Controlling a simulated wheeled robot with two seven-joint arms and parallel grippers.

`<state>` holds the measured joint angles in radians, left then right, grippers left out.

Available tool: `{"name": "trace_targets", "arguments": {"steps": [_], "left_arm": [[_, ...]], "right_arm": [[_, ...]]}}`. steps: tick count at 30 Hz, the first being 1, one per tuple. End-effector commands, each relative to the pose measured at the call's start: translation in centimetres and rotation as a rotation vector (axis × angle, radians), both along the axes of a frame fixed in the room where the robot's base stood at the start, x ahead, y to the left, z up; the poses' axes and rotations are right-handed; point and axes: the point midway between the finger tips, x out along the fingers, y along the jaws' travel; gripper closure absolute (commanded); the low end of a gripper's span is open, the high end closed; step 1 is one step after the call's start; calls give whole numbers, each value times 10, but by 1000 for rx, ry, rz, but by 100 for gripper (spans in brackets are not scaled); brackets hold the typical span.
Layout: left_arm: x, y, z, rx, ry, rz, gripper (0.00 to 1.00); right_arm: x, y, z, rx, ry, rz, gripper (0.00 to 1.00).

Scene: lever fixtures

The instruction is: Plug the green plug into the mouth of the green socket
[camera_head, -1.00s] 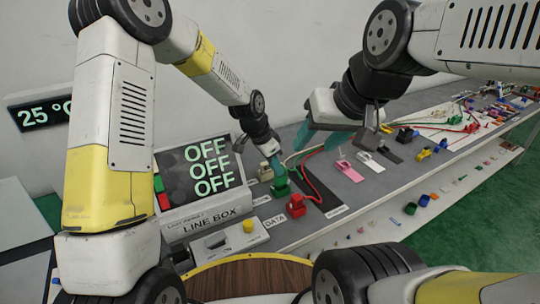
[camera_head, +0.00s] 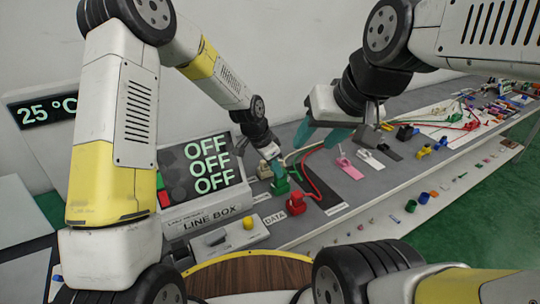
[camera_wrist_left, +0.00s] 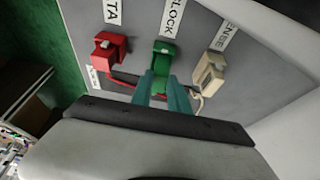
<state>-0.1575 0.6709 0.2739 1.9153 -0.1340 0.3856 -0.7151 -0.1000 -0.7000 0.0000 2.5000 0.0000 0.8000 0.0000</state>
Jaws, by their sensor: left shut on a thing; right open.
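My left gripper (camera_head: 275,168) is shut on the green plug, low over the line box's row of sockets. Its teal fingers (camera_wrist_left: 165,92) reach to the green socket (camera_wrist_left: 164,52) in the left wrist view. The green socket (camera_head: 280,187) stands between a red one and a beige one. The plug is mostly hidden by the fingers and blends with the socket's green, so I cannot tell how far it is in the mouth. My right gripper (camera_head: 325,136) is open and empty, above the bench right of the sockets.
The red socket (camera_head: 296,203) and the beige socket (camera_head: 265,171) stand close on either side. Red and pale cables run behind them. The line box display (camera_head: 207,167) reads OFF on three lines. Pink and white clips (camera_head: 349,168) lie further right on the bench.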

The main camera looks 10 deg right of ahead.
Motion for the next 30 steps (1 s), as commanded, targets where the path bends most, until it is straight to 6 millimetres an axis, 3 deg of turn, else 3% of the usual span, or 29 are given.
{"name": "trace_targets", "arguments": {"steps": [22, 23, 26, 30], "left_arm": [[0, 0, -19, 0, 0, -1, 100], [0, 0, -19, 0, -1, -1, 77], [0, 0, -19, 0, 0, -1, 58], [0, 0, -19, 0, 0, -1, 54]], "right_arm": [[0, 0, 0, 0, 0, 0, 50], [0, 0, 0, 0, 0, 0, 50], [0, 0, 0, 0, 0, 0, 50], [0, 0, 0, 0, 0, 0, 50]]}}
